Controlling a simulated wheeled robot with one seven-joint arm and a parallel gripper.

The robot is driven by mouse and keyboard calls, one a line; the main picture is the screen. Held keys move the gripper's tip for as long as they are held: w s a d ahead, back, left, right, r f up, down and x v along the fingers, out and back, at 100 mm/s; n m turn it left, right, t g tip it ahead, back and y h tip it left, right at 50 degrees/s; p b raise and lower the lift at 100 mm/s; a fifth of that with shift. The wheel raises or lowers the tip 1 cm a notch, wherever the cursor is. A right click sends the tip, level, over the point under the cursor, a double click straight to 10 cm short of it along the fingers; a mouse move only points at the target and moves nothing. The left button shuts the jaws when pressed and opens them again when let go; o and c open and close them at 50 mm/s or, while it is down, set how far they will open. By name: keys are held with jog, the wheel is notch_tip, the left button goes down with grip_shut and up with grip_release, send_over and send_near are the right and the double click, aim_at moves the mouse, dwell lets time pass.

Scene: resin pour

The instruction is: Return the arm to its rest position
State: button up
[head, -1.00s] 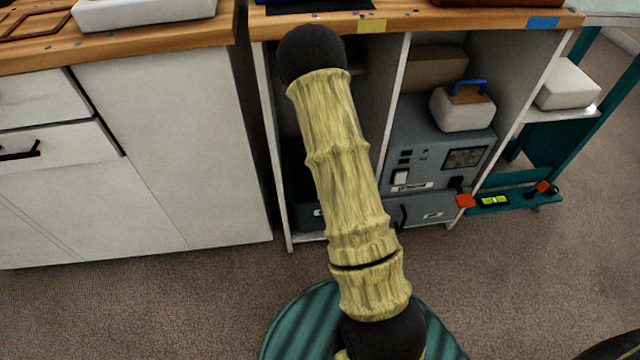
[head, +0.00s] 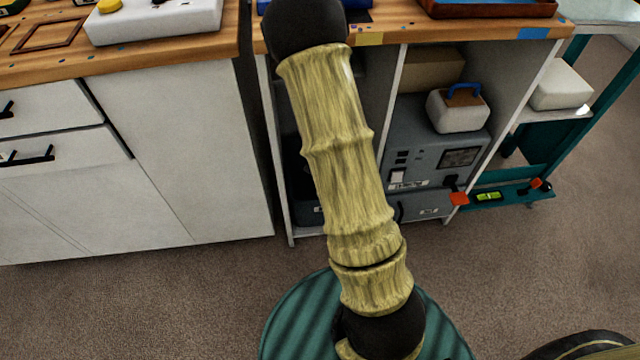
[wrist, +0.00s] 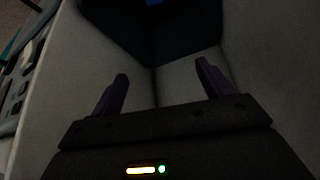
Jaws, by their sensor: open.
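My gripper (wrist: 160,85) shows in the wrist view with its two dark fingers spread apart and nothing between them. Beyond the fingers are pale panels meeting at a seam, with a dark area above. The wrist view is dim, and I cannot tell exactly which surface it faces. In the head view my arm extends up the middle of the picture, in front of the open shelf unit (head: 400,70). The gripper itself is out of sight there.
A white cabinet (head: 180,150) with drawers stands left of the shelf unit. The unit holds a grey machine (head: 425,145) and a white box with a blue handle (head: 458,112). A teal cart (head: 520,185) stands at right. Carpet (head: 150,290) in front is clear.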

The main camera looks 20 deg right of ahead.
dwell(0.5)
jog(key=s+a+r+n+g+y+p, duration=0.1)
jog(key=s+a+r+n+y+p, duration=0.15)
jog(key=s+a+r, duration=0.6)
jog(key=s+a+r+n+g+y+p, duration=0.15)
jog(key=s+a+r+n+p, duration=0.3)
jog(key=s+r, duration=0.7)
notch_tip(320, 180, up, 38)
jog(key=h+p, duration=0.1)
jog(key=p, duration=3.6)
jog(key=shift+w+m+p, duration=0.3)
jog(key=shift+m, duration=0.1)
jog(key=shift+a+f, duration=0.1)
jog(key=shift+f, duration=0.05)
jog(key=shift+c, duration=0.2)
